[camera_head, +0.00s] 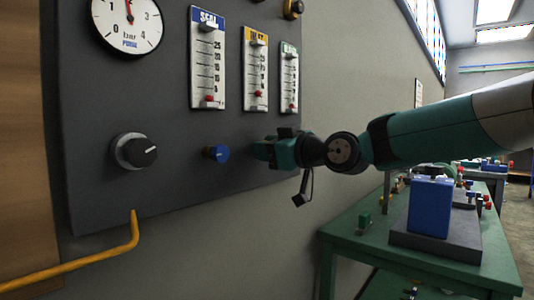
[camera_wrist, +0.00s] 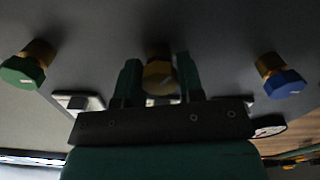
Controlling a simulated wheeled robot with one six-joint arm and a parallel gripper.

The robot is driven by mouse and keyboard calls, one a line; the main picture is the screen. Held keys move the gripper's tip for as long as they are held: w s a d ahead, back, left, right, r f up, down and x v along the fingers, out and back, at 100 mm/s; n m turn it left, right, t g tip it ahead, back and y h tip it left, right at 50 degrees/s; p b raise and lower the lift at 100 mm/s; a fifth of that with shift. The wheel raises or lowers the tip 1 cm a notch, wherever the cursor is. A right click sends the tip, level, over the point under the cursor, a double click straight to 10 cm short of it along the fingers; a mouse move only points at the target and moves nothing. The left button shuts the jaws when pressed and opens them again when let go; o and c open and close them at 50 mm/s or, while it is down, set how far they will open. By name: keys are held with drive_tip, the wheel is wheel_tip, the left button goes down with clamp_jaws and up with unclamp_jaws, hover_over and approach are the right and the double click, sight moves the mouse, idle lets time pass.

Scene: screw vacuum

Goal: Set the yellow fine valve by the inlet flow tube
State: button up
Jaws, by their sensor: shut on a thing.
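The yellow fine valve (camera_wrist: 158,79) is between the two fingers of my gripper (camera_wrist: 157,70) in the wrist view, and the gripper is shut on it. In the head view my gripper (camera_head: 262,150) is against the dark panel and hides the yellow valve. The inlet flow tube (camera_head: 255,70), with a yellow label, is on the panel above my gripper. Its red mark (camera_head: 264,99) is near the bottom of the scale. The exact reading is too small to tell.
A blue valve (camera_head: 216,153) and a black knob (camera_head: 134,152) are left of my gripper. A green valve (camera_wrist: 24,68) shows in the wrist view. Blue-labelled (camera_head: 207,60) and green-labelled (camera_head: 289,78) tubes flank the inlet tube. A green table (camera_head: 345,232) stands at right.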

idle(0.3)
drive_tip(key=o, duration=0.9)
drive_tip(key=b+v, duration=0.2)
drive_tip(key=v, duration=1.5)
drive_tip(key=shift+s+d, duration=0.15)
drive_tip(key=shift+s, duration=0.05)
